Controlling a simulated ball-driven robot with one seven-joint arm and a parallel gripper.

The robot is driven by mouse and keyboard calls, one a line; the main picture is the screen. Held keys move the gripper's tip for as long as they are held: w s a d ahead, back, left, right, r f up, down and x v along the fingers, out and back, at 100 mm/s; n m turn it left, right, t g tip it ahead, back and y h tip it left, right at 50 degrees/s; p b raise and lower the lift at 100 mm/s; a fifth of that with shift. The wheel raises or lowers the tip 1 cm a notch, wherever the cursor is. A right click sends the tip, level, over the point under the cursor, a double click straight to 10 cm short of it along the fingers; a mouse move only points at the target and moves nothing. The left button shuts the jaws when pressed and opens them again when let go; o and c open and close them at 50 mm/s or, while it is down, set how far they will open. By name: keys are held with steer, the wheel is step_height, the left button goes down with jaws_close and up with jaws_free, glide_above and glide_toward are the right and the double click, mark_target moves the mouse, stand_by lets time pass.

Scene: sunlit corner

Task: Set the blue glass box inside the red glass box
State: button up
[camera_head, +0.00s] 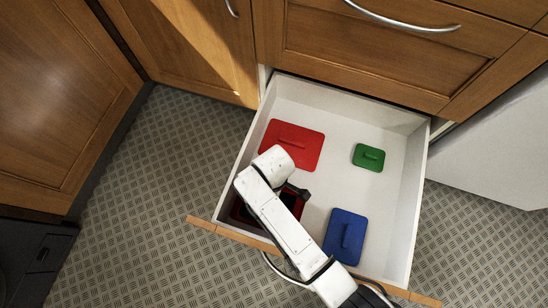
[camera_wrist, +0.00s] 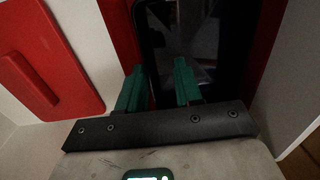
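A red open box (camera_wrist: 270,35) stands in the drawer's front left corner. In the head view its dark red side (camera_head: 296,206) shows beside my arm, which hides most of it. Inside its red walls, the wrist view shows a dark, glossy, see-through box (camera_wrist: 205,45) with a rounded corner; its blue tint cannot be made out. My gripper (camera_wrist: 159,68) has two green fingers standing apart. They are on either side of the dark box's left wall, with a gap between them, not clamped. The box's lower part is hidden by my gripper.
The open white drawer (camera_head: 398,205) also holds a red lid (camera_head: 303,155), a green lid (camera_head: 361,162) and a blue lid (camera_head: 336,247), each with a handle. The red lid shows left in the wrist view (camera_wrist: 70,75). The drawer's middle is bare. Cabinet fronts stand behind.

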step_height(320, 180, up, 11)
steer(key=w+p, duration=0.1)
steer(key=p, duration=0.3)
steer(key=shift+d, duration=0.3)
steer(key=d+r+m, duration=0.1)
steer(key=d+m, duration=0.3)
steer(key=d, duration=0.6)
steer(key=s+d+r+m, duration=0.4)
steer(key=s+d+m, duration=0.1)
steer(key=s+d, duration=0.2)
steer(key=s+d+r+m+t, duration=0.1)
steer(key=s+d+r+m, duration=0.3)
steer(key=s+d, duration=0.3)
steer(key=d+m, duration=0.1)
steer(key=d, duration=0.1)
steer(key=shift+s+d+m+t, duration=0.2)
steer(key=shift+d+m+t, duration=0.1)
steer(key=shift+d+m, duration=0.1)
steer(key=shift+r+p, duration=0.15)
steer(key=shift+p, duration=0.15)
step_height(320, 180, up, 28)
steer(key=p, duration=2.7)
steer(key=shift+p, duration=0.4)
